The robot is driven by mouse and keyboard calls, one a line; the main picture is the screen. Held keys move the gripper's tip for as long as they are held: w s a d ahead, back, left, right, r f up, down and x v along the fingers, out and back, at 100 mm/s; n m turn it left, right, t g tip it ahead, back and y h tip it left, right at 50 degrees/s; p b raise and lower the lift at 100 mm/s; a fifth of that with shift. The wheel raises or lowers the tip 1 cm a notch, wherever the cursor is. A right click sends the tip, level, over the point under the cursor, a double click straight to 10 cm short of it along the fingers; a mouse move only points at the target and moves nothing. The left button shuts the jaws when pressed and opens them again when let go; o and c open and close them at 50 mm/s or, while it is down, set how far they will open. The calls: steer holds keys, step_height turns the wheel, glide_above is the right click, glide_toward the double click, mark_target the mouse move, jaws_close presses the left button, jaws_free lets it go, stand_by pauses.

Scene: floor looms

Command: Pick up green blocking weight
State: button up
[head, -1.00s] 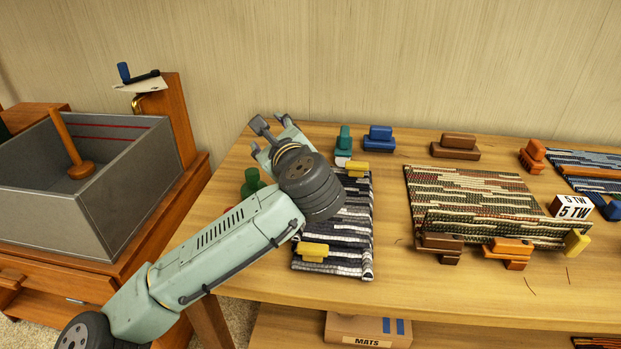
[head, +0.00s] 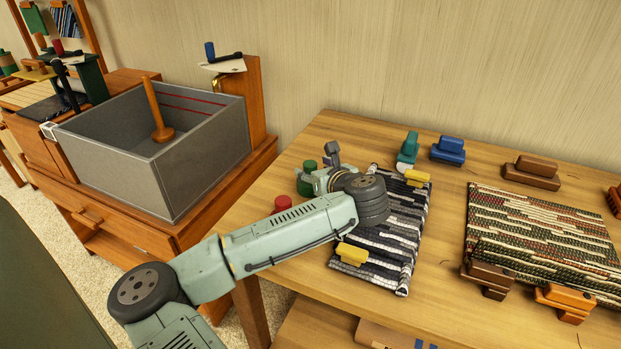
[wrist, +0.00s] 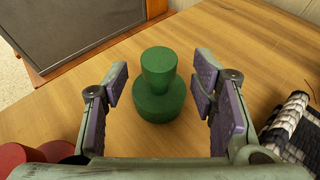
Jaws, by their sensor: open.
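The green blocking weight (head: 306,178) stands upright on the wooden table near its left end. In the wrist view, the green weight (wrist: 160,100) shows as a wide round base with a narrower knob on top. My gripper (wrist: 161,82) is open and empty, with one purple-padded finger on each side of the weight in the picture. I see a gap on both sides. How far down the fingers reach around it, I cannot tell. In the head view my gripper (head: 318,168) is just right of the weight and partly hidden by my wrist.
A red weight (head: 283,202) stands near the green one, beside my arm. A dark striped mat (head: 385,240) with yellow blocks lies to the right. Teal (head: 408,148) and blue (head: 447,151) blocks stand behind. A grey bin (head: 120,160) is on a separate wooden stand at left.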

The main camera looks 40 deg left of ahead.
steer(key=x, duration=0.3)
steer(key=shift+w+a+p, duration=0.1)
steer(key=shift+a+p, duration=0.05)
steer(key=shift+p, duration=0.15)
steer(key=shift+r, duration=0.1)
jaws_close()
stand_by(0.3)
stand_by(0.3)
steer(key=shift+r, duration=0.15)
